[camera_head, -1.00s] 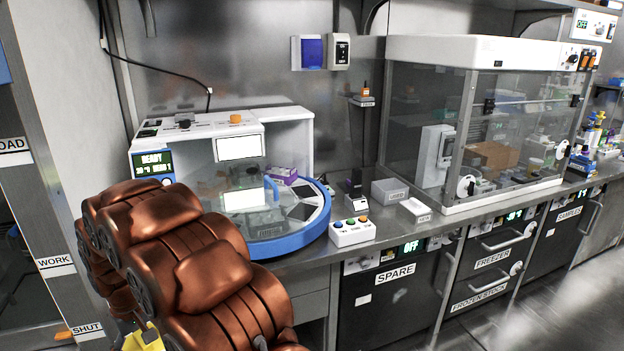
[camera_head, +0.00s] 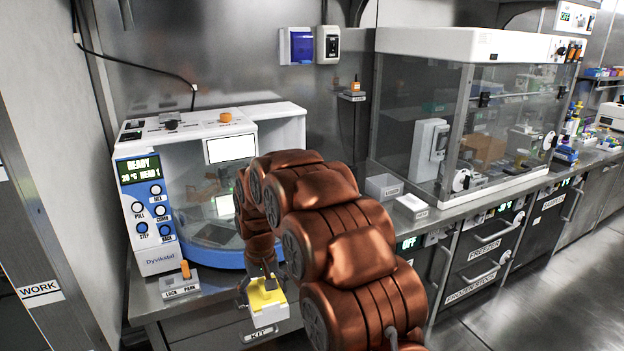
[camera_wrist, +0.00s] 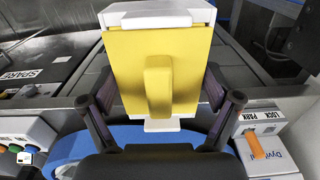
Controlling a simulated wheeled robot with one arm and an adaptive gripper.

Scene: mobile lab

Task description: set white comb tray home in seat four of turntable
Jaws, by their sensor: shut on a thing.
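My gripper (camera_head: 262,280) is shut on a white tray with a yellow top (camera_head: 267,302), held in front of the bench edge, above the KIT drawer. The wrist view shows the tray's yellow face (camera_wrist: 130,65) with a raised yellow rib, white edges, and my fingers (camera_wrist: 160,88) on both sides. I cannot see comb teeth. The turntable, with its blue rim (camera_head: 205,258), sits in the white machine behind the gripper. My arm hides its right part. Its blue rim also shows in the wrist view (camera_wrist: 65,155). I cannot tell which seat is number four.
The machine's control panel (camera_head: 148,200) reads READY and HEAD 1. A LOCK/PARK block with an orange lever (camera_head: 184,275) stands at the bench's front left. A clear-walled hood (camera_head: 420,110) and small white boxes (camera_head: 383,186) are to the right.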

